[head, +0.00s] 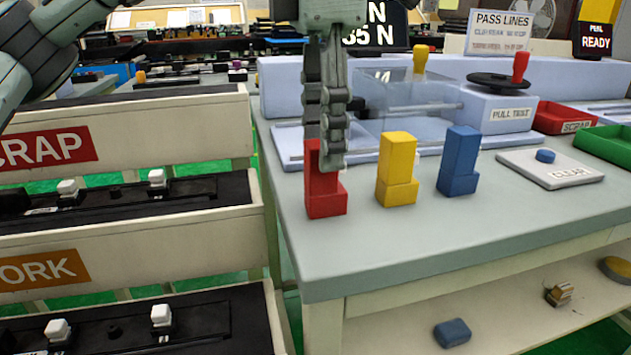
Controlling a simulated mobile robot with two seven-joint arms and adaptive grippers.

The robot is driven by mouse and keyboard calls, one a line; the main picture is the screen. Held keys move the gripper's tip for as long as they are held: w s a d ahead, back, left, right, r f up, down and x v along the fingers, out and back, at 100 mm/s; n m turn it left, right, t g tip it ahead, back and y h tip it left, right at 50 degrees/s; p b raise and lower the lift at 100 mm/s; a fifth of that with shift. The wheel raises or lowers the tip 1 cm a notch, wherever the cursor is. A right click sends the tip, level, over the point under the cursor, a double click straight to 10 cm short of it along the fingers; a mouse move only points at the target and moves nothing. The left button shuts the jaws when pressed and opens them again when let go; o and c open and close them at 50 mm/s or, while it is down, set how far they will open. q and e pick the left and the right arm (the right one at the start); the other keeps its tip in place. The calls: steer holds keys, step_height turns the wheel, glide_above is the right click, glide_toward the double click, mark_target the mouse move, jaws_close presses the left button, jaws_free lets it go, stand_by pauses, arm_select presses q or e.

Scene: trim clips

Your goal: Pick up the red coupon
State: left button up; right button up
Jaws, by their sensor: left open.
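The red coupon (325,203), a stepped upright block, stands near the left end of the grey table. My left gripper (328,158) comes down over it from above, fingers pointing down. Its fingers overlap the coupon's upper part in the picture and hide some of it. The gripper is open; I cannot tell whether a finger touches the coupon. A yellow coupon (397,170) and a blue coupon (458,162) of like shape stand in a row to its right. My right gripper is not in view.
The pull test machine (510,115) with a clear cover stands behind the coupons. A white CLEAR button pad (550,172), a red scrap tray (568,116) and a green tray (607,143) are at the right. Labelled racks (120,215) stand left. The table's front strip (420,245) is clear.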

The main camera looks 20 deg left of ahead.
mark_target(323, 183)
arm_select(q)
steer(key=f, duration=0.6)
steer(key=shift+s+d, duration=0.15)
steer(key=shift+s, duration=0.15)
jaws_close()
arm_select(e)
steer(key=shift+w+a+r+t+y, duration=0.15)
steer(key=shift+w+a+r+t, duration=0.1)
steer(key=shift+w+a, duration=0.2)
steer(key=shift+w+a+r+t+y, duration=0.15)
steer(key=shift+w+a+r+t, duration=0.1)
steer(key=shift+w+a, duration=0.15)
arm_select(q)
steer(key=shift+r, duration=0.1)
